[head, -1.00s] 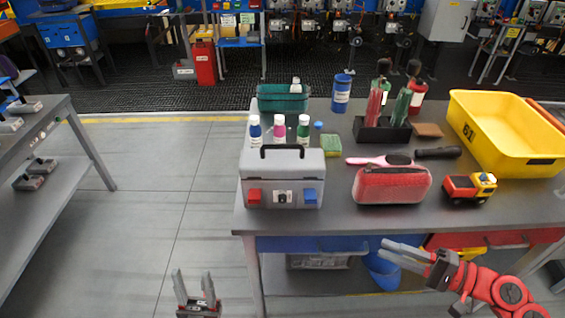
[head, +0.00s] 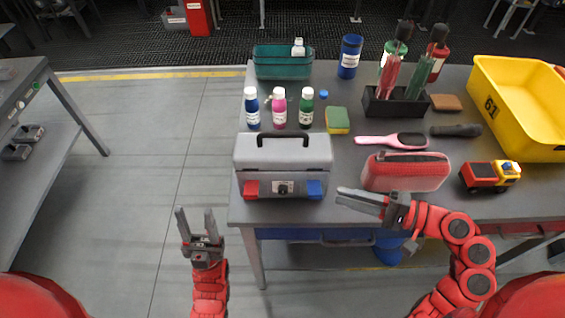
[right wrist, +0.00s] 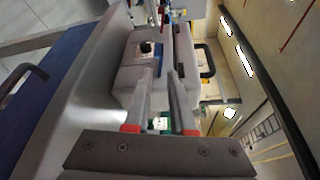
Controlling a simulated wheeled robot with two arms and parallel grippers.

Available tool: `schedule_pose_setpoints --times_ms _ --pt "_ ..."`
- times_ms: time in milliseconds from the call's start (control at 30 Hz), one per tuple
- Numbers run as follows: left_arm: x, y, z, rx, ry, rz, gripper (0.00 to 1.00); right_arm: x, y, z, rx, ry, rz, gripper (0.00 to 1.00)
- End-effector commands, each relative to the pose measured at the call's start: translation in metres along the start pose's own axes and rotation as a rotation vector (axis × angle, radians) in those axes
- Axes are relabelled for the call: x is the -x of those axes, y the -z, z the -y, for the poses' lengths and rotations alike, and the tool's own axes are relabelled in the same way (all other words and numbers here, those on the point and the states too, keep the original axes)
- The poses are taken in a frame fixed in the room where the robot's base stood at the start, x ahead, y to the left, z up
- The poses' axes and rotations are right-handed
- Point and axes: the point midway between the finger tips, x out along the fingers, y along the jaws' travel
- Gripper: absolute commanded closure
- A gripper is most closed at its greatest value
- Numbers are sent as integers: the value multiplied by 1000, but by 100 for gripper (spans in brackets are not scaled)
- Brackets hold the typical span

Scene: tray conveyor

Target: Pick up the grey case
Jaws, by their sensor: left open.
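The grey case (head: 282,153) stands upright at the near left corner of the table, its black handle (head: 283,138) raised on top. A red and a blue latch are on its front. My right gripper (head: 340,197) is open and empty, just right of the case's front and apart from it. In the right wrist view the case (right wrist: 128,75) lies beyond the open fingers (right wrist: 160,72), with its handle (right wrist: 207,60) to the right. My left gripper (head: 196,213) is open and empty over the floor, left of the table and lower left of the case.
A red pouch (head: 405,172) lies right of the case, near my right gripper. Several bottles (head: 279,109) and a sponge (head: 337,121) stand behind the case. A toy truck (head: 490,176) and yellow bin (head: 510,105) are at right.

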Motion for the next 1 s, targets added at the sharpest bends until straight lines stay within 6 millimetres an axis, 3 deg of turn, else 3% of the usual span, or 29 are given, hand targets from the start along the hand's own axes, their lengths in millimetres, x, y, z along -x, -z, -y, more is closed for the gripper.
schedule_pose_setpoints --times_ms 100,367,600,967,1000 --pt "-2 0 0 0 0 0 50 -23 -1 0 2 -5 3 78" --pt "-4 1 0 0 0 0 50 -42 0 1 3 -2 1 78" --pt "-7 1 0 0 0 0 50 -77 -1 0 0 -4 3 78" --pt "-7 1 0 0 0 0 50 -87 1 0 2 0 -2 78" --pt "-7 1 0 0 0 0 50 -87 1 0 2 0 -2 83"
